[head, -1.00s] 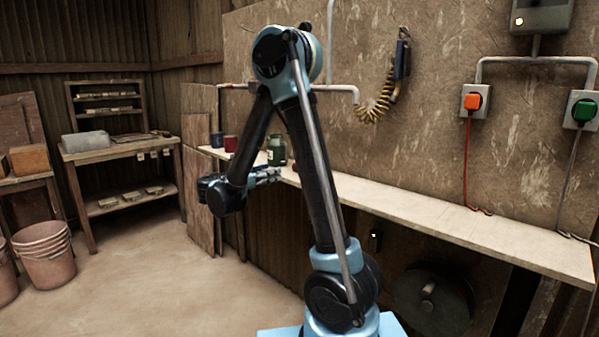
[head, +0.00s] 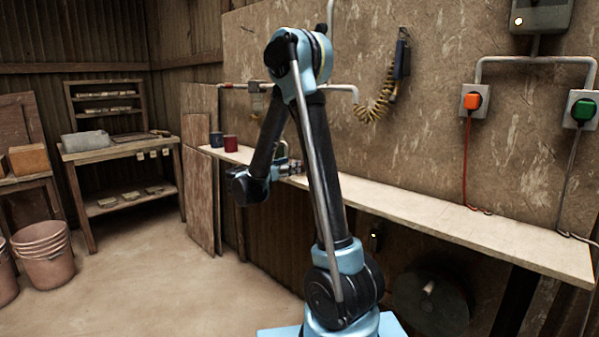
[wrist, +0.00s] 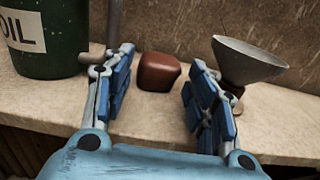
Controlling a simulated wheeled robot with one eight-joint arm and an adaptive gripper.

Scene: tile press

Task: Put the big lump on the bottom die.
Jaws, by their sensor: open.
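A reddish-brown, rounded blocky lump (wrist: 158,71) sits on the pale shelf in the wrist view, a little beyond my fingertips and between their lines. It is the only lump I can make out, so I cannot compare sizes. My gripper (wrist: 161,62) is open and empty, with one blue-padded finger to each side of the lump's near space. In the head view my gripper (head: 287,167) is at the shelf, partly behind my arm, and the lump cannot be made out there. I cannot identify the bottom die in either view.
A green oil can (wrist: 45,45) stands close left of my left finger. A grey funnel (wrist: 248,62) stands close by the right finger.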

